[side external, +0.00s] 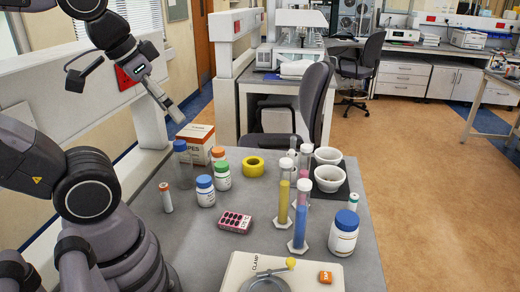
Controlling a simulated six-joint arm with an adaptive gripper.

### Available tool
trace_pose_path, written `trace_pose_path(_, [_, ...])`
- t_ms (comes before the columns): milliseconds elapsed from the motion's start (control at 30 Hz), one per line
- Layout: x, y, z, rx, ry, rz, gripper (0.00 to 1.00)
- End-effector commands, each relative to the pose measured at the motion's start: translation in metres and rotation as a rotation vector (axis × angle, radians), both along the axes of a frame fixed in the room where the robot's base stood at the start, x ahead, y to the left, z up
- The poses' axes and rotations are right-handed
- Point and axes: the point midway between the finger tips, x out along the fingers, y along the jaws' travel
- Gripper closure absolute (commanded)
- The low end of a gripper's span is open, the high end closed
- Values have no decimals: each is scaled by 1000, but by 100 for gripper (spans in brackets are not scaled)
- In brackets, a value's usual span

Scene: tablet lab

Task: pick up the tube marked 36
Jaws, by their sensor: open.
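No number 36 is readable in this view, so I cannot tell which tube carries it. A small white tube with an orange cap (166,198) stands upright at the table's left. Another small tube with a green cap (353,202) stands at the right, partly hidden behind a large blue-capped bottle. Tall clear cylinders stand right of centre, one with yellow contents (284,200), one with blue contents (300,225). My gripper (176,112) is raised above the table's far left, tilted downward, open and empty, well apart from the tubes.
Pill bottles (205,190) cluster at left beside an orange-and-white box (196,143).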

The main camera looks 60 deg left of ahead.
Motion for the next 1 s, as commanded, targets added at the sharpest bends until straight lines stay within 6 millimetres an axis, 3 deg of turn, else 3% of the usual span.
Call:
trace_pose_path(133, [7,8,-12,43,104,8,37])
trace_pose_path(267, [18,27,-37,141,318,19,37])
trace_pose_path(667, [44,103,-123,570,1029,-52,37])
trace_pose_path(1000, [58,158,-213,973,1482,-309,37])
